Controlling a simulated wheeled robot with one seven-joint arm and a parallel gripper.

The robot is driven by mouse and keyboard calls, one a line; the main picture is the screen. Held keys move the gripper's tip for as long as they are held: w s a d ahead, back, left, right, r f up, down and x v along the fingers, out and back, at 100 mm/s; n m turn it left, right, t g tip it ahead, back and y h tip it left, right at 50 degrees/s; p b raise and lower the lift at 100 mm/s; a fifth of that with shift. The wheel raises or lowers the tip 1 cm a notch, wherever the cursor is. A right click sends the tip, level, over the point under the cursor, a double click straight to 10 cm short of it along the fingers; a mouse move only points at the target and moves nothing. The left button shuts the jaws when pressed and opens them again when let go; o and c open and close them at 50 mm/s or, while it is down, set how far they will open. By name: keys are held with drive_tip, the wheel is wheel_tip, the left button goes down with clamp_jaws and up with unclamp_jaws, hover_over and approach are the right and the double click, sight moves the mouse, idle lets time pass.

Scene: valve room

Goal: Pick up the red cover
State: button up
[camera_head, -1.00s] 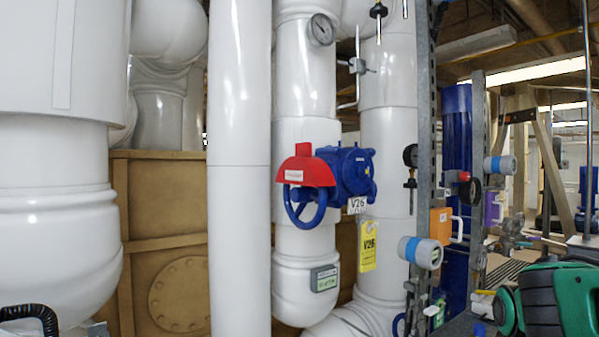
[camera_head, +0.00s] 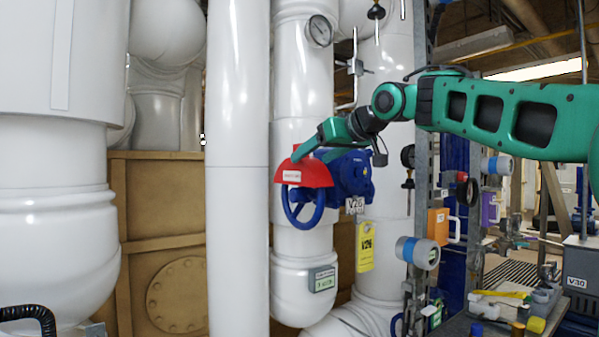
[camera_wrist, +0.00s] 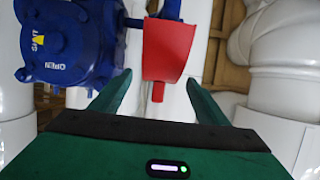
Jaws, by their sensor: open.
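The red cover (camera_head: 312,177) sits over the top of the blue handwheel (camera_head: 304,208), with a white label on its front. The handwheel belongs to a blue valve body (camera_head: 352,180) on a white pipe. In the wrist view the red cover (camera_wrist: 168,50) is upper centre, its narrow tab pointing down between my fingers. My gripper (camera_wrist: 159,82) is open, one green finger on each side of the tab with a gap to each. In the head view my gripper (camera_head: 306,150) reaches from the right to the cover's top. The fingertips are hard to make out there.
White pipes (camera_head: 238,200) stand to the left and behind. A metal post (camera_head: 421,200) with gauges stands right of the valve. A bench with tools (camera_head: 500,315) is at lower right.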

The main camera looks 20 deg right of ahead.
sight(293, 165)
drive_tip(key=shift+w+r, duration=0.2)
drive_tip(key=shift+r, duration=0.15)
drive_tip(key=x, duration=1)
drive_tip(key=shift+w+a, duration=0.25)
drive_tip(key=shift+w, duration=0.05)
drive_tip(key=shift+r, duration=0.1)
drive_tip(key=c, duration=1.2)
